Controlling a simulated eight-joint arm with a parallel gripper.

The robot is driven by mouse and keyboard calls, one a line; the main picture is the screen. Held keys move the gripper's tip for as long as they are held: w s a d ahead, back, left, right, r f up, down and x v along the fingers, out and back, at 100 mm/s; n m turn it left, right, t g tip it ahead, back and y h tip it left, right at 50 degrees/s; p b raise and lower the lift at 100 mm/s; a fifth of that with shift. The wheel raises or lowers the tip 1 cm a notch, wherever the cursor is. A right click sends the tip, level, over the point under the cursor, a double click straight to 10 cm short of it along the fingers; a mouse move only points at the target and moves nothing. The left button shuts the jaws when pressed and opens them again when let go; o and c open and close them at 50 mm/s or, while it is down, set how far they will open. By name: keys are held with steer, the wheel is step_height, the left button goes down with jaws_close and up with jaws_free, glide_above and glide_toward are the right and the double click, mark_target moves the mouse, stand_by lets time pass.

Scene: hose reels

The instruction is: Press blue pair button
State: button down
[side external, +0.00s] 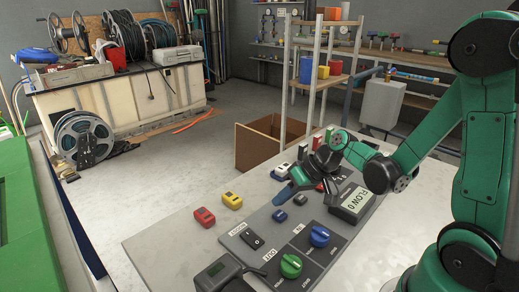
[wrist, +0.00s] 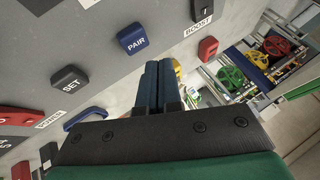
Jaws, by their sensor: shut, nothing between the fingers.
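The blue PAIR button (wrist: 132,38) is on the grey control panel (wrist: 100,15) in the wrist view, left of and beyond my fingertips. In the side external view it is the small blue button (side external: 280,215) just below my fingertips. My gripper (side external: 279,199) is shut and empty, its blue fingers slanting down over the panel. In the wrist view the fingers of my gripper (wrist: 165,66) lie side by side. They appear apart from the button; their exact height above the panel cannot be told.
A dark SET button (wrist: 69,78) sits near PAIR. The panel also has a BOOST switch (side external: 252,238), a green knob (side external: 290,265), a blue knob (side external: 320,236) and a FLOW display (side external: 354,201). Red (side external: 204,217) and yellow (side external: 231,200) pieces lie beside it.

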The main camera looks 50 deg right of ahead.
mark_target(282, 215)
steer(key=shift+f, duration=0.55)
steer(key=shift+f, duration=0.15)
stand_by(1.6)
steer(key=shift+f, duration=0.25)
steer(key=shift+r, duration=0.15)
stand_by(0.4)
steer(key=shift+r, duration=0.3)
steer(key=shift+r, duration=2.5)
